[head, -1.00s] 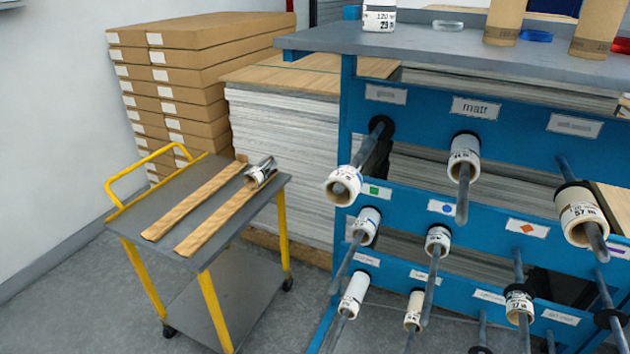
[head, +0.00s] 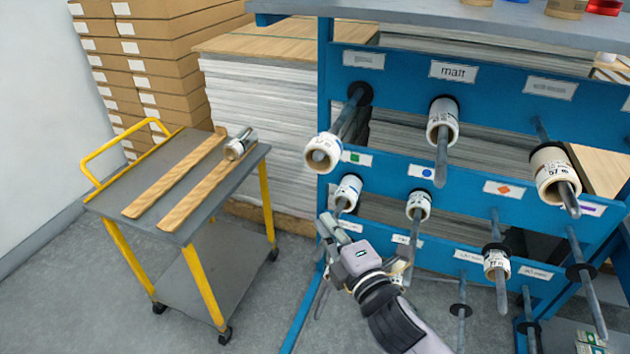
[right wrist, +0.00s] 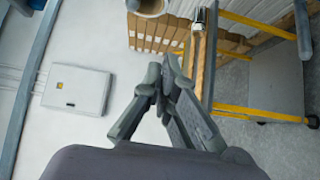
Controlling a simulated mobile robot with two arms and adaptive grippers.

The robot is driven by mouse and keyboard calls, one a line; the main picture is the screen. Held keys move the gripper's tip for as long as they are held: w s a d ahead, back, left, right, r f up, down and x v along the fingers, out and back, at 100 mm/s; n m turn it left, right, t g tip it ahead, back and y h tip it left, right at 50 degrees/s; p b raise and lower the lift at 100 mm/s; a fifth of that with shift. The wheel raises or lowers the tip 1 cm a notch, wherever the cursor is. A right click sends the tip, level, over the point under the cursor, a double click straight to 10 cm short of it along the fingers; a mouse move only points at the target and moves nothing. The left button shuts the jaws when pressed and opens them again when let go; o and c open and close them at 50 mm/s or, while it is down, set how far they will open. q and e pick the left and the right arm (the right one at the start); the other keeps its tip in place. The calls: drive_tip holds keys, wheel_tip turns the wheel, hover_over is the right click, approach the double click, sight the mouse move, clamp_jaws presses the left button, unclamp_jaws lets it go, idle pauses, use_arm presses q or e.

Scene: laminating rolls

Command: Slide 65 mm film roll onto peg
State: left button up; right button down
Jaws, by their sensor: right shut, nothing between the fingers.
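A silver and white roll (head: 240,144) lies at the right end of the wooden strips on the cart; it also shows in the right wrist view (right wrist: 198,20). I cannot read a 65 mm label on any roll. On the blue rack, pegs hold white rolls, such as the top left roll (head: 322,152), the top middle roll (head: 442,122) and the top right roll (head: 556,172). My right gripper (head: 324,226) is shut and empty in front of the rack's lower left, right of the cart. It shows pinched together in the right wrist view (right wrist: 163,82). My left gripper is not in view.
The grey cart (head: 155,190) with a yellow frame stands left of the blue rack (head: 400,65). Flat brown boxes (head: 170,60) and stacked sheets (head: 260,130) are behind it. Pegs jut forward from the rack, some bare (head: 590,290). The floor before the cart is clear.

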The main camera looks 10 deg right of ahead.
drive_tip(key=w+p, duration=0.4)
drive_tip(key=w, duration=0.9)
drive_tip(key=shift+d+r, duration=0.15)
drive_tip(key=shift+r, duration=0.15)
